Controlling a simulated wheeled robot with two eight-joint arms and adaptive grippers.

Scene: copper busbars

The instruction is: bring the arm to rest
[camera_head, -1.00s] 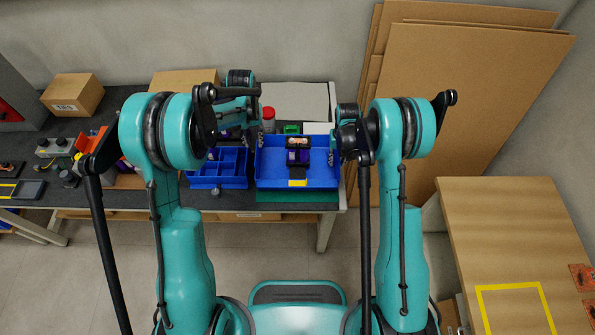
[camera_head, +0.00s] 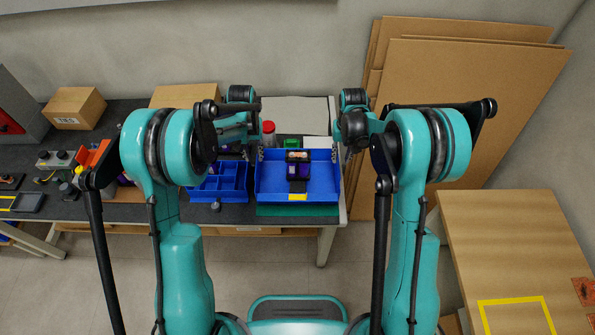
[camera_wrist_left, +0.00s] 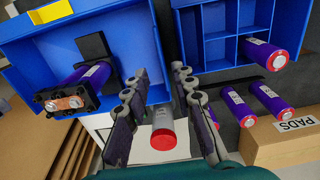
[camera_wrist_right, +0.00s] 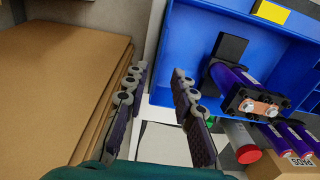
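My left gripper (camera_wrist_left: 160,110) is open in the left wrist view, with nothing between its fingers. A red-capped grey container (camera_wrist_left: 163,130) shows beyond the gap. My right gripper (camera_wrist_right: 158,95) is open and empty in the right wrist view, at the edge of the blue tray (camera_wrist_right: 180,50). In the head view the arms reach over the bench on either side of the blue tray (camera_head: 265,188); the fingertips are small there.
A divided blue bin (camera_head: 225,192) stands left of the tray. Purple cylinders (camera_wrist_left: 268,97) and a cardboard box (camera_wrist_left: 285,145) show in the left wrist view. Large cardboard sheets (camera_head: 465,100) lean at the right wall. A wooden table (camera_head: 510,240) stands at right.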

